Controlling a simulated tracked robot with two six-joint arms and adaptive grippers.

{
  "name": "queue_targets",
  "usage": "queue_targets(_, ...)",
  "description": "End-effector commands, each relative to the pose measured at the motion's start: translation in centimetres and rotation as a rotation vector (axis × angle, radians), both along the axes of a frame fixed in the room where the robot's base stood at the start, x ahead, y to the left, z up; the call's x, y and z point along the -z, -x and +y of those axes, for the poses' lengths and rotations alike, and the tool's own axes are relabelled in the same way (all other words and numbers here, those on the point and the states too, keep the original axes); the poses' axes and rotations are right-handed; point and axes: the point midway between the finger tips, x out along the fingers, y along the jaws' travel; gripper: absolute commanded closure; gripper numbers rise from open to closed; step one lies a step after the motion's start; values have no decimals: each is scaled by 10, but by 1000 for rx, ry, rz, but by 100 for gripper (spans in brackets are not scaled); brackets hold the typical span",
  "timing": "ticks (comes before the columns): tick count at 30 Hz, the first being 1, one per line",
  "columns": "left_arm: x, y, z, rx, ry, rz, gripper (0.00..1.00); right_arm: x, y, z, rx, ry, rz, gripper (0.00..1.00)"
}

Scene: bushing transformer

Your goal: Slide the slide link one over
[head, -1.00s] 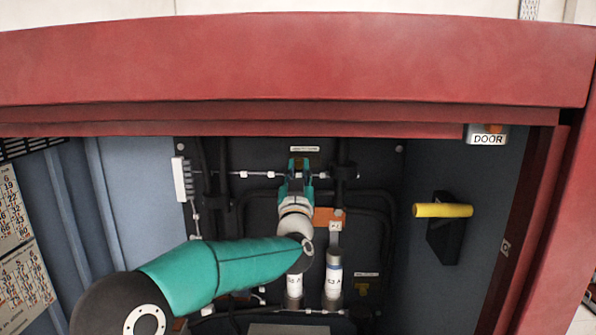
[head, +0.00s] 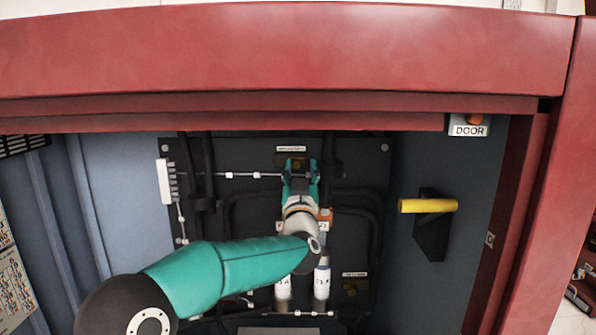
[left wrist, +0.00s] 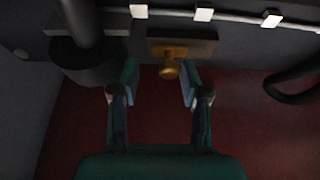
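A brass plate with a round brass knob (left wrist: 169,68), seemingly the slide link, shows in the left wrist view. The knob lies between the two spread fingers of my left gripper (left wrist: 160,84), with a visible gap on each side. In the head view my left gripper (head: 300,172) reaches up to the dark back panel. A small brass piece (head: 297,163) shows between its fingertips, just under a white label. I cannot tell whether the fingers touch the panel. My right gripper is not in view.
A thin rod with white clips (head: 228,175) crosses the panel at fingertip height. White cylinders (head: 322,282) stand below. A yellow handle (head: 428,205) juts out at the right. The red cabinet frame (head: 290,50) closes the top. Black hoses run on both sides.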

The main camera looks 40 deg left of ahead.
Motion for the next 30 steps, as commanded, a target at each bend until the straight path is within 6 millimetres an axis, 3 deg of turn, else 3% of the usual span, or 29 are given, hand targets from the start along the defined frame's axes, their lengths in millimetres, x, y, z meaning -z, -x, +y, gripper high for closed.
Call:
queue_targets(13,5,10,-5,-3,3,-1,54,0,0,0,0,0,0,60)
queue_targets(30,42,82,-55,-3,2,-1,54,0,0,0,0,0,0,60)
